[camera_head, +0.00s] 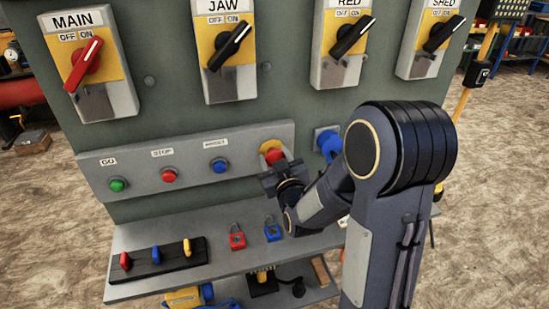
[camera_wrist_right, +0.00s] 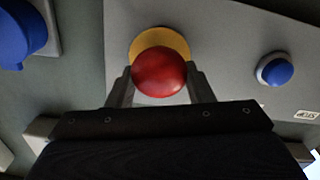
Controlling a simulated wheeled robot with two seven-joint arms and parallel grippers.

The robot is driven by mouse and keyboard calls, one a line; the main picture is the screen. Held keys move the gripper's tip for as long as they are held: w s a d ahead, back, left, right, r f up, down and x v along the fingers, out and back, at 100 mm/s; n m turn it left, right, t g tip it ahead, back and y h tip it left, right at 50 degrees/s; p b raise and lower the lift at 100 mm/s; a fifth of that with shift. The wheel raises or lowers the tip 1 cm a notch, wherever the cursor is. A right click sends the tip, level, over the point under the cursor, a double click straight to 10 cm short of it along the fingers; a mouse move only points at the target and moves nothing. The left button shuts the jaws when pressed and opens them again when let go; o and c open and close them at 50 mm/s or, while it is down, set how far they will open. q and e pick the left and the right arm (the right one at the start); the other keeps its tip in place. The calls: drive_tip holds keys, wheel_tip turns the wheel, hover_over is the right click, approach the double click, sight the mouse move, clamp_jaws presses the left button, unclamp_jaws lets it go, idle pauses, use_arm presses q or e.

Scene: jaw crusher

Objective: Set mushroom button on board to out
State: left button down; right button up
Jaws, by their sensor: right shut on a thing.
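The red mushroom button (camera_head: 274,155) with its yellow collar (camera_head: 266,146) sits at the right end of the grey button strip on the board (camera_head: 140,190). In the right wrist view the round red head (camera_wrist_right: 159,72) shows in front of the yellow ring (camera_wrist_right: 160,43). My right gripper (camera_head: 277,168) is at the button, and its fingers (camera_wrist_right: 160,84) lie on both sides of the red head, shut on it. Whether the head is pressed in or out cannot be told. My left gripper is in neither view.
Left of the mushroom button are a blue button (camera_head: 219,165), a red button (camera_head: 169,175) and a green button (camera_head: 117,185). A blue socket (camera_head: 328,144) is close on the right. Padlocks (camera_head: 237,237) stand on the shelf (camera_head: 215,262) below. Rotary switches (camera_head: 231,47) are above.

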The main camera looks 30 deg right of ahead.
drive_tip(key=shift+s+f, duration=0.1)
drive_tip(key=shift+s, duration=0.2)
drive_tip(key=shift+w, duration=0.1)
drive_tip(key=o, duration=1)
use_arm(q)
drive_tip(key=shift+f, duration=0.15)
use_arm(e)
drive_tip(key=o, duration=0.4)
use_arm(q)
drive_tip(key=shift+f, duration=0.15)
use_arm(e)
drive_tip(key=v, duration=0.8)
